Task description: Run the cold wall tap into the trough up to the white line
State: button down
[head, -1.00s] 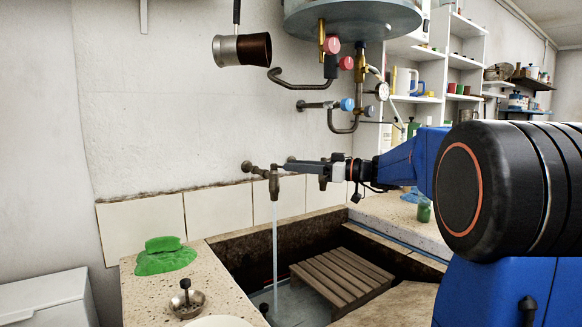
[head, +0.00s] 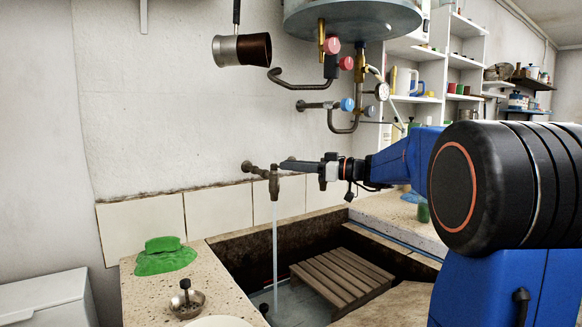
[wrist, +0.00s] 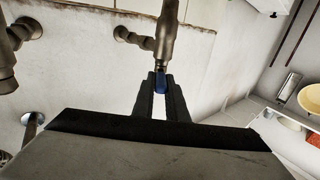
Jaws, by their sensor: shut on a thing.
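The left wall tap (head: 273,183) pours a thin stream of water (head: 275,245) straight down into the stone trough (head: 235,247). My gripper (head: 287,166) reaches in from the right at the top of this tap. In the wrist view my gripper (wrist: 160,84) is shut on the tap's blue handle (wrist: 161,82), at the end of the metal tap body (wrist: 166,38). The trough floor (head: 302,303) looks pale and wet, but I cannot tell the water depth. I cannot make out a white line on the trough walls.
A slatted wooden rack (head: 342,275) lies in the trough. A green sponge (head: 163,244) on a green cloth and a plug in a metal dish (head: 187,300) are on the left ledge. The boiler (head: 352,15) and its pipes hang above my arm.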

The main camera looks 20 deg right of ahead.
jog(key=shift+w+d+n+g+y, duration=0.2)
jog(key=shift+w+n+g+y, duration=0.15)
jog(key=shift+n+g+y, duration=0.55)
jog(key=shift+w+d+n+g+y, duration=0.15)
jog(key=shift+w+n+g+y, duration=0.15)
jog(key=shift+n+g, duration=0.6)
jog(key=shift+w+d+n+g+y, duration=0.2)
jog(key=shift+w+n+g+y, duration=0.25)
jog(key=shift+g, duration=0.85)
jog(key=shift+s, duration=0.1)
jog(key=c, duration=1.8)
grip_release()
jog(key=shift+o, duration=0.2)
jog(key=shift+d, duration=0.1)
jog(key=v, duration=1.7)
jog(key=shift+s, duration=0.15)
jog(key=shift+f, duration=0.15)
